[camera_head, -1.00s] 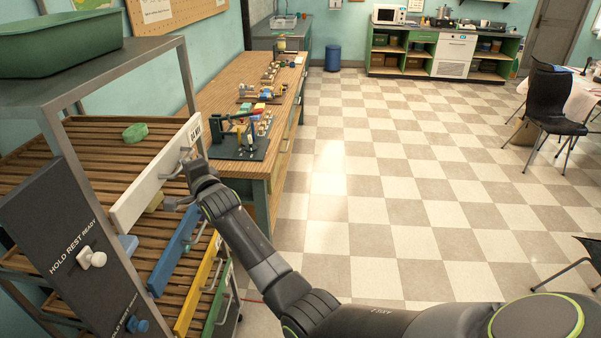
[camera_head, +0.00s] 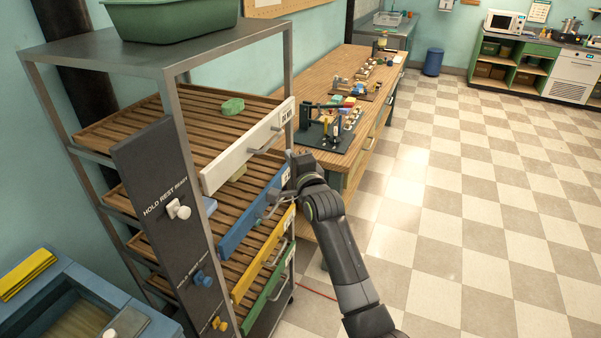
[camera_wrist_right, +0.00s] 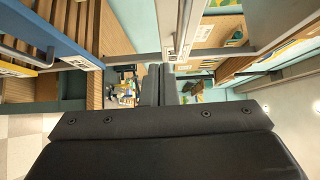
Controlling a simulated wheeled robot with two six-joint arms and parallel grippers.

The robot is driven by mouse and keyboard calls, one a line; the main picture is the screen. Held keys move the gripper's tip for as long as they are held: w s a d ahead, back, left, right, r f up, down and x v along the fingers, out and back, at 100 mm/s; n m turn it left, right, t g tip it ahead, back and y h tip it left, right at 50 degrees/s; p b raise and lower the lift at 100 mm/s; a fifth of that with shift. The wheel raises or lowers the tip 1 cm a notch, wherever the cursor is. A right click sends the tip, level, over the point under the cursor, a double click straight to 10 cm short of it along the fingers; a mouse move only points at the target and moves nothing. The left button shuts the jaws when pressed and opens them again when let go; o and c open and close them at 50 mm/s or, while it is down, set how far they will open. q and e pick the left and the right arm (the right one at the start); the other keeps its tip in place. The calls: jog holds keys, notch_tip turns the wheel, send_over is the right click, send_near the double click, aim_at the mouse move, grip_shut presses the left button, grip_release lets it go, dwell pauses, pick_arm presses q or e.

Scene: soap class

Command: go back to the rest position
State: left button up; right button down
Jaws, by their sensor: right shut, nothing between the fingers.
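My right gripper (camera_head: 304,166) is shut and empty. In the head view it is beside the right end of the rack's white-fronted shelf (camera_head: 238,152), above the blue-fronted shelf (camera_head: 236,228). I cannot tell whether it touches the rack. In the right wrist view the two dark fingers (camera_wrist_right: 161,84) are together, with nothing between them. The blue front (camera_wrist_right: 40,30) fills the upper left of that view. My right arm reaches up from the lower right of the head view. My left gripper is in neither view.
The metal rack (camera_head: 183,100) has slatted shelves, a green soap piece (camera_head: 231,106) and a green bin (camera_head: 170,18) on top. A workbench (camera_head: 345,66) stands behind it. A blue basin (camera_head: 75,300) is at lower left. The checkered floor (camera_head: 470,220) is open at right.

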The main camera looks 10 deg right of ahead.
jog(key=s+d+f+n+g+h+b, duration=0.1)
jog(key=s+d+f+n+g, duration=0.2)
jog(key=s+f, duration=0.75)
jog(key=s+d+f+n+g+h, duration=0.15)
jog(key=s+d+f, duration=0.3)
jog(key=f, duration=1.35)
jog(key=s+d+f+n+g+h+b, duration=0.1)
jog(key=s+d+f+n+g, duration=0.4)
jog(key=f, duration=1)
jog(key=s+d+f+n+g, duration=0.1)
jog(key=s+d+f, duration=0.1)
jog(key=s+f, duration=0.7)
jog(key=s+d+f+n+g, duration=0.15)
jog(key=s+f, duration=0.45)
jog(key=s, duration=0.6)
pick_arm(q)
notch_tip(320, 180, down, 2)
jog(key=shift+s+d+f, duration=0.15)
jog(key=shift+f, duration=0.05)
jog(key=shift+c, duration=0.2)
pick_arm(e)
jog(key=s+d+f+n+g, duration=0.1)
jog(key=s+d+f+g, duration=0.1)
jog(key=s, duration=1)
jog(key=s+d+f+n+g, duration=0.2)
jog(key=s+d+f, duration=0.1)
jog(key=s, duration=1)
jog(key=shift+d+f+h, duration=0.15)
jog(key=shift+f+h, duration=0.3)
jog(key=shift+f, duration=0.4)
